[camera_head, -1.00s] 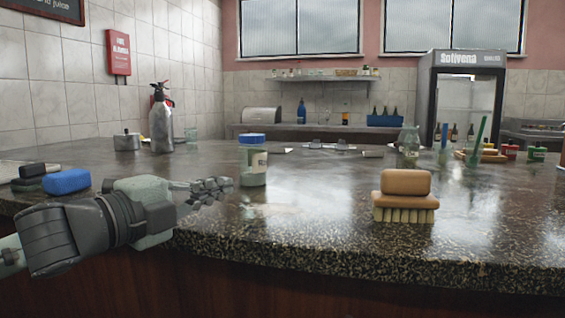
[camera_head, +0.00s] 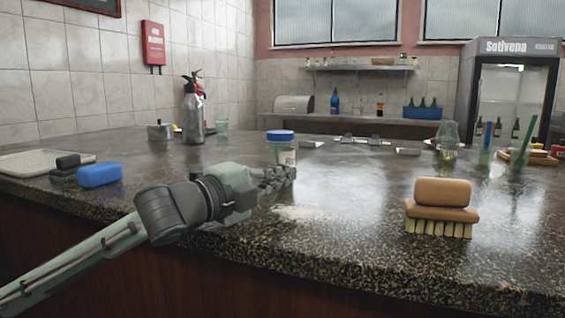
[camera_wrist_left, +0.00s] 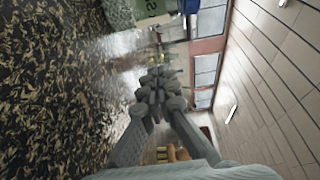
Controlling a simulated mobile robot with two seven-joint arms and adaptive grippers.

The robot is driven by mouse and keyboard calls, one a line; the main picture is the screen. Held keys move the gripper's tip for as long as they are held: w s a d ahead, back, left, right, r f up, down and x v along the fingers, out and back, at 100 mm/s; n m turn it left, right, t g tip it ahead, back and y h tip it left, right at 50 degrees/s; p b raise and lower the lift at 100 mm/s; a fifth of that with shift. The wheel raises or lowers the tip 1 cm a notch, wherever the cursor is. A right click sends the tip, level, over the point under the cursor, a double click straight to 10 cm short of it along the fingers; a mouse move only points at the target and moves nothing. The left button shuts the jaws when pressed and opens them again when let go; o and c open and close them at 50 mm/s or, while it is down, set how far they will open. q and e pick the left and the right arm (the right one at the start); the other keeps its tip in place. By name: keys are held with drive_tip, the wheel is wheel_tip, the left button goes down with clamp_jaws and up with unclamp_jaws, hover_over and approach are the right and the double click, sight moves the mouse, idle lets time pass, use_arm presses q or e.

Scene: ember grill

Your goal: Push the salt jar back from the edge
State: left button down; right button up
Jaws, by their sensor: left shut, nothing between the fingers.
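The salt jar (camera_head: 281,155) is clear glass with a blue lid and a pale label. It stands upright on the dark speckled counter (camera_head: 340,235), back from the front edge. My left gripper (camera_head: 280,178) is shut and empty, in front of the jar's lower part, which it hides. I cannot tell whether the fingers touch the glass. My right gripper is not in view.
A white patch (camera_head: 300,213) lies on the counter before the jar. A wooden brush (camera_head: 440,212) with a block on it stands to the right. A blue sponge (camera_head: 99,175) and a tray (camera_head: 35,163) are at left, a steel bottle (camera_head: 191,115) behind.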

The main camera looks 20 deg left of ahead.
sight(272, 163)
use_arm(q)
drive_tip(key=x, duration=0.3)
drive_tip(key=shift+w, duration=0.35)
drive_tip(key=shift+w+a, duration=0.3)
drive_tip(key=shift+a, duration=0.3)
drive_tip(key=shift+w+a, duration=0.3)
drive_tip(key=shift+a, duration=0.3)
drive_tip(key=shift+w+a, duration=0.3)
drive_tip(key=shift+a, duration=0.1)
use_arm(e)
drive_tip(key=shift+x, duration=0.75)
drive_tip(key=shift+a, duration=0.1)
use_arm(q)
drive_tip(key=shift+p, duration=0.3)
drive_tip(key=w+a+p, duration=0.2)
drive_tip(key=a+p, duration=0.1)
drive_tip(key=p, duration=0.1)
drive_tip(key=shift+w+a, duration=0.1)
drive_tip(key=shift+w, duration=0.1)
drive_tip(key=shift+a, duration=0.1)
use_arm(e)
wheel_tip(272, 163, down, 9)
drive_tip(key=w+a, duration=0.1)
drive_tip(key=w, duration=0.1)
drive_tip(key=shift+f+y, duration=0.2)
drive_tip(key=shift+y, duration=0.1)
